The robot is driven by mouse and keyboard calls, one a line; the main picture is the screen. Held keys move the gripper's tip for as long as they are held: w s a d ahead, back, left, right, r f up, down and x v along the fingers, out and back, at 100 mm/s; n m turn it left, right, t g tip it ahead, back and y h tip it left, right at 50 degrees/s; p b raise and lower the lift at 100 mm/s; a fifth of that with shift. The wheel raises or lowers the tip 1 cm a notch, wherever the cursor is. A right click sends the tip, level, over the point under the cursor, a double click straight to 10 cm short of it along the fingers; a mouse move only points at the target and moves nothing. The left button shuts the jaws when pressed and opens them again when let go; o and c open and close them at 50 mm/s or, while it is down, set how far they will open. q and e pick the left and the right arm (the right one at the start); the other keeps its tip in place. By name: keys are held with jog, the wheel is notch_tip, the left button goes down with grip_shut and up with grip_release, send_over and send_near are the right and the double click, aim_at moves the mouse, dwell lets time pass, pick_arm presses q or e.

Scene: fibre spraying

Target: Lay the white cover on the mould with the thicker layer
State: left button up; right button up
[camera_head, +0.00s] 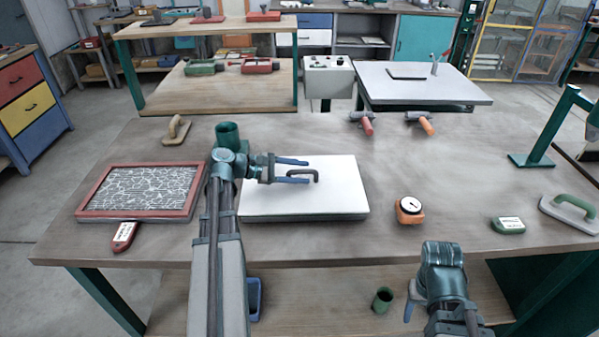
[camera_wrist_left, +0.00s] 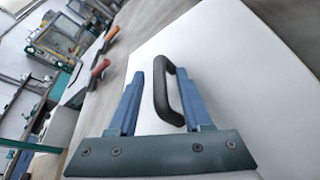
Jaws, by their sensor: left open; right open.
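The white cover (camera_head: 340,202) is a flat board with a dark handle (camera_head: 317,172) on top. The left wrist view shows the handle (camera_wrist_left: 162,92) between the fingers. A red-framed mould (camera_head: 140,192) with a pattern of white fibres lies at the left, uncovered. My right gripper (camera_head: 408,303) is low in front of the bench, partly seen, open and away from the cover.
A gauge (camera_head: 409,210) and a green block (camera_head: 508,225) stand to the right. A trowel with a green handle (camera_head: 575,206) is at the far right. A wooden float (camera_head: 176,129) lies at back left.

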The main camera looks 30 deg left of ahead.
pick_arm(q)
jog(key=shift+r+p, duration=0.3)
notch_tip(320, 180, up, 3)
jog(key=p, duration=0.3)
send_over(261, 188)
jog(key=w, duration=0.1)
jog(key=shift+d+r, duration=0.1)
jog(key=shift+d, duration=0.35)
jog(key=shift+s+a+r, duration=0.15)
jog(key=shift+s+a, duration=0.35)
jog(key=shift+s, duration=0.05)
